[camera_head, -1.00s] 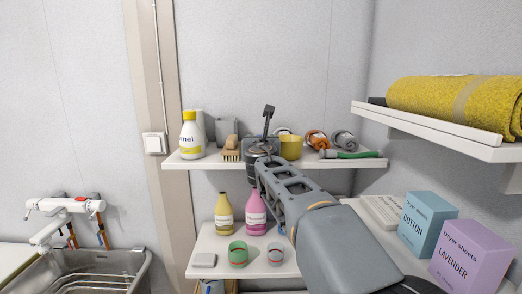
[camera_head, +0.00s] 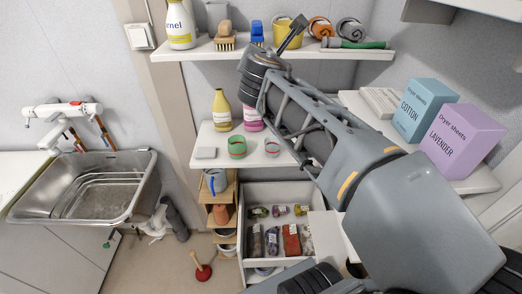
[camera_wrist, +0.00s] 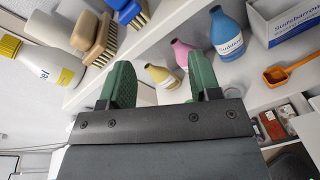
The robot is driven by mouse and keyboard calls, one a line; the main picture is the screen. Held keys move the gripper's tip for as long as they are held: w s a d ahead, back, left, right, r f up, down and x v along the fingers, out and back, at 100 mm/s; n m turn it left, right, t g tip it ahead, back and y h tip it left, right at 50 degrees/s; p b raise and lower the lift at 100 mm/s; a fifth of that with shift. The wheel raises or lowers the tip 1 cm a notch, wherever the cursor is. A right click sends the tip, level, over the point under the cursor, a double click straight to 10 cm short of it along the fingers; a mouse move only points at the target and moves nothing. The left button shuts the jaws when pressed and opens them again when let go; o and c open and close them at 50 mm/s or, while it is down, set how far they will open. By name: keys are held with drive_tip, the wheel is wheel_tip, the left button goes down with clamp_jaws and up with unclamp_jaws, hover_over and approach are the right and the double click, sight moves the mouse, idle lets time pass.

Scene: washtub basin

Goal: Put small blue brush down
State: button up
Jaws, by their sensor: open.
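The small blue brush (camera_head: 257,30) stands on the upper shelf (camera_head: 205,51), between a wooden brush (camera_head: 224,38) and a yellow cup (camera_head: 289,33). In the wrist view the blue brush (camera_wrist: 130,12) is at the top, beside the wooden brush (camera_wrist: 97,40), partly cut off by the frame edge. My gripper (camera_wrist: 160,80) has its two green fingers spread apart with nothing between them. It is apart from the blue brush, out in front of and below the shelf edge. In the head view its fingers are hidden behind my wrist.
Below, the lower shelf (camera_head: 205,133) holds bottles and cups. An open drawer (camera_head: 282,260) with packets is underneath. A sink (camera_head: 88,187) is at left.

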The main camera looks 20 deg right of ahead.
drive_tip(key=s+a+f+m+g+y, duration=0.2)
drive_tip(key=s+f+m, duration=0.3)
drive_tip(key=f+m, duration=0.3)
drive_tip(key=s+a+f+m+g+y, duration=0.3)
drive_tip(key=s+f+m+g, duration=0.1)
drive_tip(key=f+m, duration=0.4)
drive_tip(key=s+a+f+m+g+y, duration=0.2)
drive_tip(key=s+a+f+m+g, duration=0.1)
drive_tip(key=s+f+m, duration=0.3)
wheel_tip(320, 180, down, 3)
drive_tip(key=m, duration=0.3)
drive_tip(key=shift+s+r+g, duration=0.2)
drive_tip(key=shift+s+g, duration=0.15)
drive_tip(key=shift+g, duration=0.05)
drive_tip(key=shift+a, duration=0.1)
